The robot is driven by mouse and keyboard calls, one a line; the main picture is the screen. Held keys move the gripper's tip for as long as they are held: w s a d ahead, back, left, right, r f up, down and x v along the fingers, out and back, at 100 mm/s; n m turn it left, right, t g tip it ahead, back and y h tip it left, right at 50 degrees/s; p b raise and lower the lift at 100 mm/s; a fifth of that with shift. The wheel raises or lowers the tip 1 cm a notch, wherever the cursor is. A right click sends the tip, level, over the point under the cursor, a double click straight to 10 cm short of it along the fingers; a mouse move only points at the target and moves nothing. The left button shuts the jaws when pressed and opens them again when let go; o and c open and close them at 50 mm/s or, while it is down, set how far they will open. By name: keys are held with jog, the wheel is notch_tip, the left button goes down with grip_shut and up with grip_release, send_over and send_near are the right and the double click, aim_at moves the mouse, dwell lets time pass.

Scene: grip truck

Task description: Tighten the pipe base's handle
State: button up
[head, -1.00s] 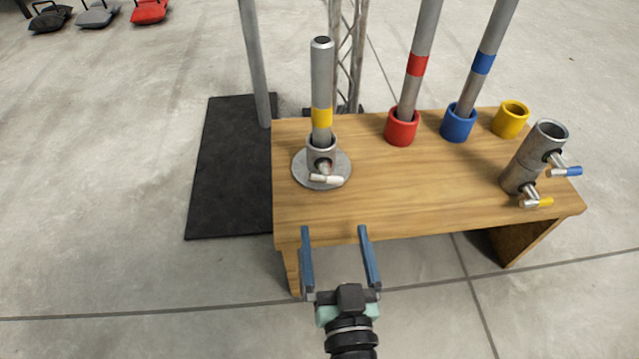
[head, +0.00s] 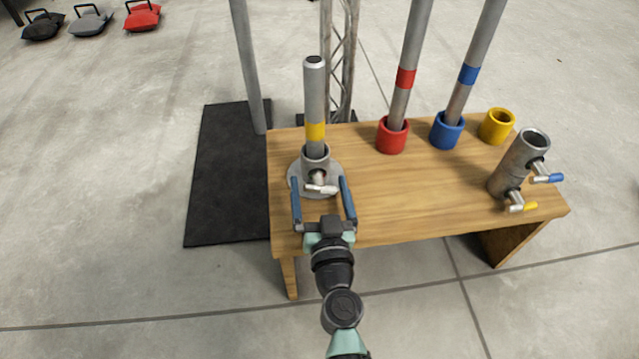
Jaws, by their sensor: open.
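The pipe base (head: 297,187) is a round grey plate with a short socket (head: 315,160) on the left part of the wooden table. A grey pipe with a yellow band (head: 315,108) stands upright in the socket. The base's handle (head: 321,189) is a short white-tipped lever on the socket's near side, pointing right. My gripper (head: 321,187) is open, its two blue fingers on either side of the handle in the picture. The right finger is close to the handle's tip. Whether either finger touches the handle or base, I cannot tell.
On the wooden table (head: 400,200), red (head: 392,138) and blue (head: 446,132) cups hold banded pipes, beside an empty yellow cup (head: 496,127). A grey double clamp (head: 513,165) with blue and yellow handles stands at the right. The table's middle is clear. A black mat (head: 225,175) lies left.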

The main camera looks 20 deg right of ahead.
jog(key=shift+w, duration=0.15)
jog(key=c, duration=1.3)
jog(key=shift+o, duration=0.2)
jog(key=shift+m+b, duration=0.3)
jog(key=shift+m, duration=2.7)
jog(key=o, duration=1.3)
jog(key=shift+c, duration=0.2)
